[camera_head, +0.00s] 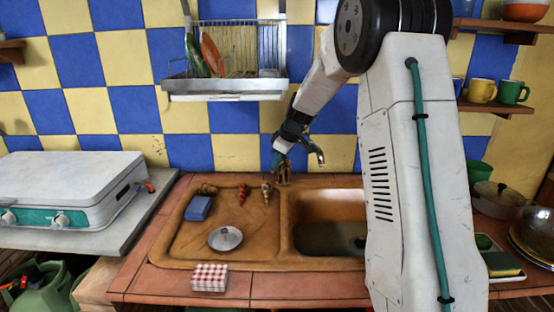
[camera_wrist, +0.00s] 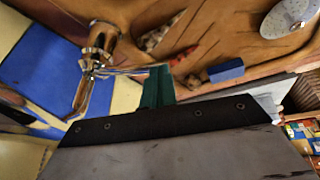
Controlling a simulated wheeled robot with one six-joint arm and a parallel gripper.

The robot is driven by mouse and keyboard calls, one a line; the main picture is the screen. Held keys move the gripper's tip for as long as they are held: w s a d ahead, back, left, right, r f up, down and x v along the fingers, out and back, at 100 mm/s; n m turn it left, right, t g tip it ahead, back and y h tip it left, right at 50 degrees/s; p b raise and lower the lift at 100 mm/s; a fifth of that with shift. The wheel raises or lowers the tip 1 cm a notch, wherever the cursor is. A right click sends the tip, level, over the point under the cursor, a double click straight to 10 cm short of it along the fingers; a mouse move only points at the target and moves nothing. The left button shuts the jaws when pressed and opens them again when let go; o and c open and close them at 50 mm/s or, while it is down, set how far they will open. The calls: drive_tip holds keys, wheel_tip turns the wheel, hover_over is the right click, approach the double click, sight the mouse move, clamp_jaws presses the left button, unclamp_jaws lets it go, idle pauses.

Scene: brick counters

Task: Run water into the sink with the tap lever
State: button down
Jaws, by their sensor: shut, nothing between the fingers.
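The metal tap (camera_head: 284,177) stands at the back edge of the brown sink (camera_head: 292,215), near the divider between drainboard and basin. In the wrist view the tap body (camera_wrist: 103,38) is at upper left, with a spout hanging from it. A thin metal lever (camera_wrist: 128,71) reaches from the body towards my gripper's teal fingers (camera_wrist: 157,86). My gripper (camera_head: 276,162) is shut and empty, beside the tap. I cannot tell whether the fingers touch the lever. The basin (camera_head: 328,238) is partly hidden by my arm, and no running water shows.
The drainboard holds a blue sponge (camera_head: 198,208), a metal strainer-like disc (camera_head: 225,239) and several small items. A dish rack (camera_head: 225,88) hangs above. A checked box (camera_head: 209,278) stands at the front edge. A white stove (camera_head: 70,185) is at left.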

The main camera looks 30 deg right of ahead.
idle(0.4)
drive_tip(key=v, duration=0.7)
drive_tip(key=shift+r, duration=0.35)
drive_tip(key=shift+s, duration=0.1)
drive_tip(key=s+a+m+g, duration=0.1)
drive_tip(key=s+a, duration=0.5)
drive_tip(key=s, duration=0.7)
drive_tip(key=s+a+r+m+g+h, duration=0.1)
drive_tip(key=s+a+m, duration=0.2)
drive_tip(key=s, duration=1.1)
drive_tip(key=s+a+m+h, duration=0.1)
drive_tip(key=s+a+m, duration=0.2)
drive_tip(key=s+a, duration=0.7)
drive_tip(key=s, duration=0.3)
drive_tip(key=shift+s+r+g, duration=0.35)
drive_tip(key=shift+s+g, duration=0.05)
